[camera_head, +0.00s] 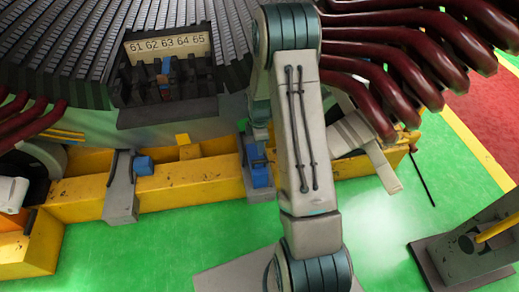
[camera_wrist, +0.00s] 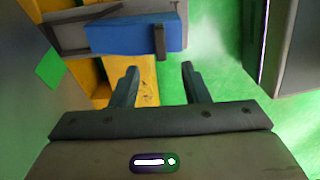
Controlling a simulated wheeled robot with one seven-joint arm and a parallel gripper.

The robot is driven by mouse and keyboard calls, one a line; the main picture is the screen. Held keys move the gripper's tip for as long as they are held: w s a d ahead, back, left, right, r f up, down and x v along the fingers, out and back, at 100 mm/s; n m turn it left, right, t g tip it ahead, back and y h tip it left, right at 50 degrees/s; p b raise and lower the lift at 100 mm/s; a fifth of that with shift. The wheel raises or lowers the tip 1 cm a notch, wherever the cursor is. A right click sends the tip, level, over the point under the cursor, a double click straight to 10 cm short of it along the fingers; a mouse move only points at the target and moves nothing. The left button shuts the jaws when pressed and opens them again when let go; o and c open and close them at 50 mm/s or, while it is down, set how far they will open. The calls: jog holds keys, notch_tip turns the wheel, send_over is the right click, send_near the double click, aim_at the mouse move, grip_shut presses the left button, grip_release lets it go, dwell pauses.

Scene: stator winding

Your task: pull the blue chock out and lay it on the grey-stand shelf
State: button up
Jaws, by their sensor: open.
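A small blue piece (camera_head: 165,66) stands upright in the dark slots below the number plate in the head view. A blue block (camera_head: 144,166) sits at the left grey stand (camera_head: 121,190). Another blue block (camera_head: 261,175) sits low at a second grey stand, just left of my arm. I cannot tell which of these is the chock. In the wrist view a long blue block (camera_wrist: 135,36) lies on a grey bracket (camera_wrist: 75,40), beside a short dark post. My gripper (camera_wrist: 160,68) is open and empty, its fingertips short of that block. Its fingers are not clear in the head view.
A yellow beam (camera_head: 200,178) runs under the stator. Dark red coil tubes (camera_head: 400,60) crowd the upper right. A grey stand (camera_head: 470,245) with a yellow bar is at lower right.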

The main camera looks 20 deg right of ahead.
jog(key=shift+r, duration=1.15)
